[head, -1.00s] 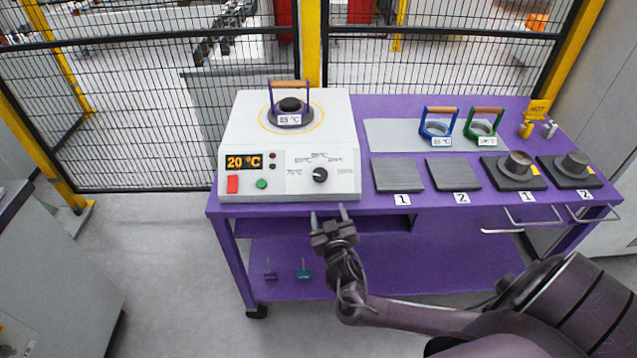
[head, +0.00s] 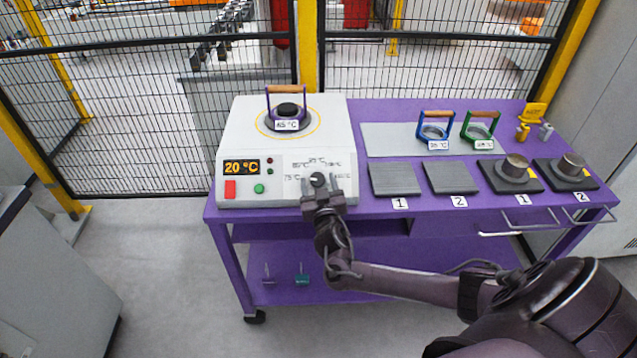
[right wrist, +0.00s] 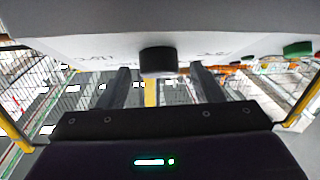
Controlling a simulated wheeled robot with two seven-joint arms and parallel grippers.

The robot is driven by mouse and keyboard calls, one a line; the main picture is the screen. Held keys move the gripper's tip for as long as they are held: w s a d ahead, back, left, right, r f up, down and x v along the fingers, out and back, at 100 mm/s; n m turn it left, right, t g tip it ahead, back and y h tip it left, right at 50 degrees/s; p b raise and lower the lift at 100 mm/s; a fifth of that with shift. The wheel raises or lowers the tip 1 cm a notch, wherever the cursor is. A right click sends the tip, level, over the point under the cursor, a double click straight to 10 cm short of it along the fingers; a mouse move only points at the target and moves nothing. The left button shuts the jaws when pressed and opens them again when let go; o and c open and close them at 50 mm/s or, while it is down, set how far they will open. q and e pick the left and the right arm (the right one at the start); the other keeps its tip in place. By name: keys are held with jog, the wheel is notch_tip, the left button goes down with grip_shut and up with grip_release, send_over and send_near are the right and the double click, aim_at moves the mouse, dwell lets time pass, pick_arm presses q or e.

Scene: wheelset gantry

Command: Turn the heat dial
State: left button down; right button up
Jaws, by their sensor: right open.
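The heat dial (head: 318,180) is a small black knob with a light pointer mark on the white front panel of the heater (head: 238,128). Temperature labels surround it. The heater's orange display (head: 241,167) reads 20 °C. My right gripper (head: 321,188) is open at the dial, with one finger on each side of it. In the right wrist view the dial (right wrist: 158,62) sits between and just beyond the two spread fingers (right wrist: 155,85); contact cannot be told. My left gripper is not in view.
A red button (head: 230,189) and a green button (head: 259,188) are left of the dial. A purple-handled ring (head: 287,124) sits on the heater. Blue (head: 434,132) and green (head: 480,132) handled rings and several plates stand right on the purple cart (head: 375,113). A mesh fence is behind.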

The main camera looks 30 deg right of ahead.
jog(key=shift+c, duration=0.3)
jog(key=c, duration=0.9)
jog(key=shift+w+a+f+m+g+h+b, duration=0.15)
jog(key=shift+m+g+h+b, duration=0.15)
jog(key=shift+m+h+b, duration=0.3)
jog(key=shift+s+f+m+g+h+b, duration=0.1)
jog(key=shift+m+g+h+b, duration=0.25)
jog(key=shift+m+b, duration=0.35)
jog(key=shift+w+m+g+h+b, duration=0.1)
jog(key=shift+m+g+h+b, duration=0.5)
jog(key=shift+m, duration=0.6)
jog(key=m+g+h+b, duration=0.1)
jog(key=m, duration=0.1)
jog(key=m+g+h+b, duration=0.1)
jog(key=shift+w+a+r+m+h+b, duration=0.15)
jog(key=shift+m+h+b, duration=0.1)
jog(key=shift+m+b, duration=0.15)
jog(key=shift+r+m+g+h+b, duration=0.15)
jog(key=shift+m+g+h+b, duration=0.25)
jog(key=shift+m+g+b, duration=0.55)
jog(key=shift+r, duration=0.1)
